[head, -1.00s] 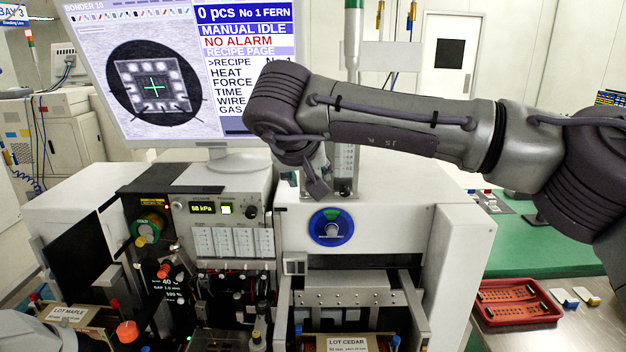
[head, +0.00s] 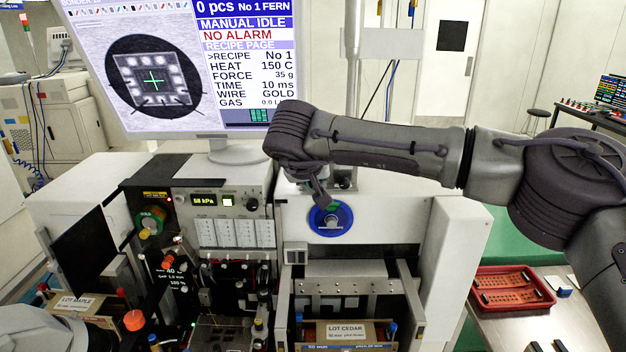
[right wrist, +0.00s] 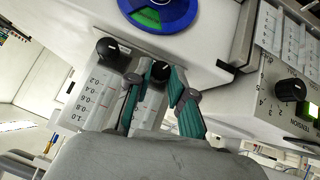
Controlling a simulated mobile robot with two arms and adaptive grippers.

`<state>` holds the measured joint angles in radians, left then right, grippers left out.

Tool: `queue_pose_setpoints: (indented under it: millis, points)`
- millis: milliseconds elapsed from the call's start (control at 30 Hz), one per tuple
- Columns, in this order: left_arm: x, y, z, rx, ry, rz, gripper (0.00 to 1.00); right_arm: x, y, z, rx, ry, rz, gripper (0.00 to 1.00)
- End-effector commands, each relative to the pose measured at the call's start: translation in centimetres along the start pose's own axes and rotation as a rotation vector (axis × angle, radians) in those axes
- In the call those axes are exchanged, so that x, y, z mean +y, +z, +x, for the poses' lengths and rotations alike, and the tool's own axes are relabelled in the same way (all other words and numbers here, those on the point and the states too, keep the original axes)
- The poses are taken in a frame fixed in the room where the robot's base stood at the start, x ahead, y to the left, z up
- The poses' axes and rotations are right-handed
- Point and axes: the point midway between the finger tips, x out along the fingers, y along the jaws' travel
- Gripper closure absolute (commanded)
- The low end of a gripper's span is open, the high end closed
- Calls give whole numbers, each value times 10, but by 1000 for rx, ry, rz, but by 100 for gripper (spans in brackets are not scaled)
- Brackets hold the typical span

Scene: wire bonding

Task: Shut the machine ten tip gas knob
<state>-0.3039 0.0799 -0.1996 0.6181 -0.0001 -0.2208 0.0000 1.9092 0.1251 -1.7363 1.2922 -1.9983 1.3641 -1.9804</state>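In the right wrist view a black knob (right wrist: 160,71) sits on the machine front, between the teal fingers of my right gripper (right wrist: 162,80). The fingers are apart, one on each side of it; firm contact cannot be made out. A second black knob (right wrist: 107,48) stands beside it, by a scale (right wrist: 88,100) marked 0.2 to 1.0. I cannot read which is tip gas. In the head view one small black knob (head: 345,183) shows under my right arm; my wrist hides the other. The monitor (head: 155,85) has a GAS line that seems to read 0.0.
A blue disc (head: 331,231) with a green part is just below the knobs on the white housing. A panel (head: 225,207) with a lit display and another knob is to the left. The LOT CEDAR box (head: 345,332) is below; a red tray (head: 505,308) is at right.

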Motion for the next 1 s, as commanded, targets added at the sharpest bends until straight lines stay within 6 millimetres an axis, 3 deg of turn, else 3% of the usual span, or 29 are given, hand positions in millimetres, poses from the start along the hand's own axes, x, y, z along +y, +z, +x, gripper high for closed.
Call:
queue_pose_setpoints:
  millis: [100, 467, 1000]
  points:
    - [0, -1, 0, 1, 0, 0, 100, 0, 0, 0, 0, 0, 0, 100]
    - [-1, -3, 13, 6, -1, 0, 100, 1, 2, 2, 1, -40, 40, 100]
    - [0, 1, 76, 8, -1, 1, 100, 7, 5, 5, 1, -305, 305, 100]
